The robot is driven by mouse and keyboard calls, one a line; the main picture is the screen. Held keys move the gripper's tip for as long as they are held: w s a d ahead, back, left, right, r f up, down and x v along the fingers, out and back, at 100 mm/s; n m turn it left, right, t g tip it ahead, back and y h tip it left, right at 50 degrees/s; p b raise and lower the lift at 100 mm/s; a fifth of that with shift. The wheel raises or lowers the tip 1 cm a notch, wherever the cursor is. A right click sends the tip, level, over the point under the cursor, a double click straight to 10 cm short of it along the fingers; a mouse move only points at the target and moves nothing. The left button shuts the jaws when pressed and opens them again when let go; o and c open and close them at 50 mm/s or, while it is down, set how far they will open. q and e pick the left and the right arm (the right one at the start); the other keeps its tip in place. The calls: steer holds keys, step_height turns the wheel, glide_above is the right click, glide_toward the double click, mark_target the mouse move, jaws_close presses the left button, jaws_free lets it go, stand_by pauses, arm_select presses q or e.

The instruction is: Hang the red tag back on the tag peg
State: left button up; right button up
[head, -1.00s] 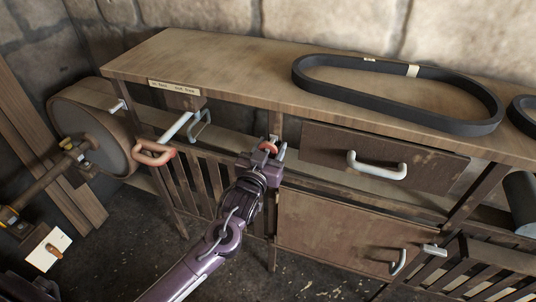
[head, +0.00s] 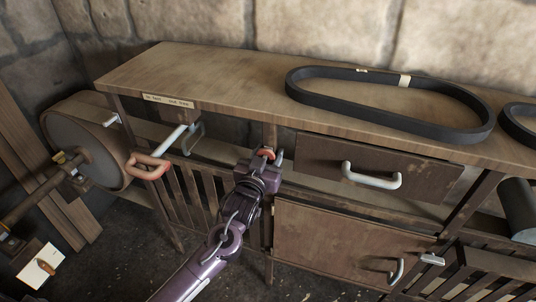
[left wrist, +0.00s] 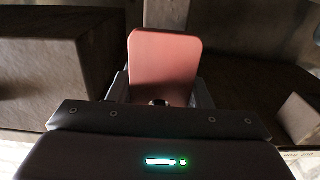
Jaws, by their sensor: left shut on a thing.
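The red tag (left wrist: 165,62) shows in the left wrist view as a flat plate with rounded corners, upright between my fingers. My left gripper (head: 268,155) is shut on it, in front of the bench's middle post. In the head view only a small part of the red tag (head: 266,152) shows at the fingertips. I cannot make out the tag peg for certain; the gripper hides part of the post. My right gripper is not in view.
The wooden bench top (head: 210,72) carries a black belt (head: 390,120). A drawer handle (head: 371,176) juts out right of the gripper. A lever with a red grip (head: 150,166) sticks out at left, near a large pulley (head: 88,150).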

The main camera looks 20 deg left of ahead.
arm_select(q)
steer(key=o, duration=1.1)
steer(key=shift+s, duration=0.1)
